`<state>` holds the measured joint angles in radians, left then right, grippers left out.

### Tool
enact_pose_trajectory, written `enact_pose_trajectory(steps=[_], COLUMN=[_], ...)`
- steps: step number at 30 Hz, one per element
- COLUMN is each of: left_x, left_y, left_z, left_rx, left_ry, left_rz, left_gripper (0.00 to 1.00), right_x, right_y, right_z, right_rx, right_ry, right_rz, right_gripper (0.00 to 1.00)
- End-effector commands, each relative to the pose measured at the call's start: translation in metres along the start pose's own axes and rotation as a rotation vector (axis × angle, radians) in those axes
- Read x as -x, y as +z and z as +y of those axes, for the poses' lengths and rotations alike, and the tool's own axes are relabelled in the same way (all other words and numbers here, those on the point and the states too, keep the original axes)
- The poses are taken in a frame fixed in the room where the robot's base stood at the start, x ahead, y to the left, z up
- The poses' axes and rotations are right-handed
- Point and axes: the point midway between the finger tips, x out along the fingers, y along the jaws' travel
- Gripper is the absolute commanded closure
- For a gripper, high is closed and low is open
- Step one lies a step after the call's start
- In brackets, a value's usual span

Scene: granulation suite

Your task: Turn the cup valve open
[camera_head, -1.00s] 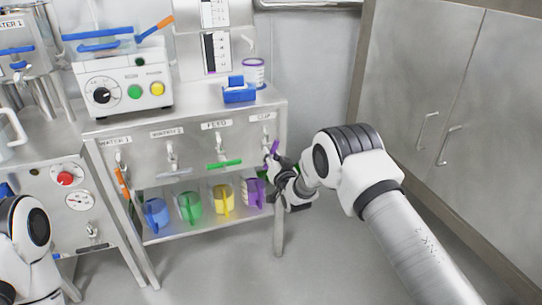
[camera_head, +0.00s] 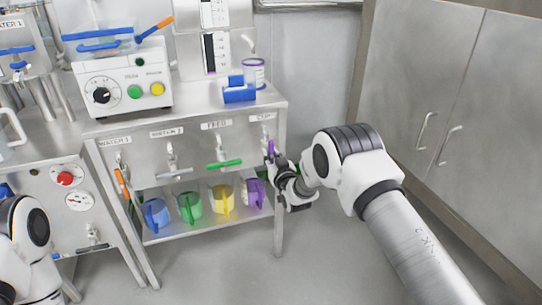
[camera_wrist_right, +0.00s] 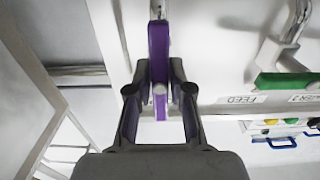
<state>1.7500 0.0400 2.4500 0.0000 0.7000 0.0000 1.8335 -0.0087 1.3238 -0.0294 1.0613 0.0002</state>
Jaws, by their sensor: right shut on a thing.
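The cup valve is at the right end of the panel under the CUP label (camera_head: 264,117). Its purple handle (camera_head: 270,148) shows just above my right gripper (camera_head: 274,160). In the right wrist view the purple handle (camera_wrist_right: 159,50) runs up and down between the two fingers of my right gripper (camera_wrist_right: 159,90), which is shut on it. The fingers hide part of the handle. My left gripper is out of view; only part of my left arm shows at the lower left.
The feed valve's green handle (camera_head: 225,163) lies crosswise to the left. A purple jug (camera_head: 254,194) and a yellow jug (camera_head: 223,200) stand on the shelf below. A blue block (camera_head: 239,94) sits on the bench top. Floor right of the bench is clear.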

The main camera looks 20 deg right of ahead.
Motion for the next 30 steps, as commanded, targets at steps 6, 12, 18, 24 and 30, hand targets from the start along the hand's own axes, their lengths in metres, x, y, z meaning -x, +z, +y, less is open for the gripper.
enact_pose_trajectory(steps=[6, 12, 18, 24, 30], left_x=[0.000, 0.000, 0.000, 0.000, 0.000], left_y=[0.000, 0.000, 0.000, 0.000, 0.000], left_z=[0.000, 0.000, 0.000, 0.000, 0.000], left_rx=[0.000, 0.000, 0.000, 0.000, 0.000], left_ry=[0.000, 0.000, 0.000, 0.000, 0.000], left_rz=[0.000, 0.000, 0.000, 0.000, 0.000], left_gripper=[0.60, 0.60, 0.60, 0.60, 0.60], right_x=[0.000, 0.000, 0.006, 0.044, 0.095], right_y=[0.001, 0.000, 0.001, 0.001, 0.001], right_z=[0.000, 0.000, 0.000, 0.000, 0.000], right_rx=[-0.001, -0.001, -0.001, -0.001, -0.001], right_ry=[0.000, 0.000, 0.000, 0.000, 0.000], right_rz=[-0.002, -0.001, -0.002, -0.005, -0.005], right_gripper=[0.58, 0.54, 0.54, 0.54, 0.54])
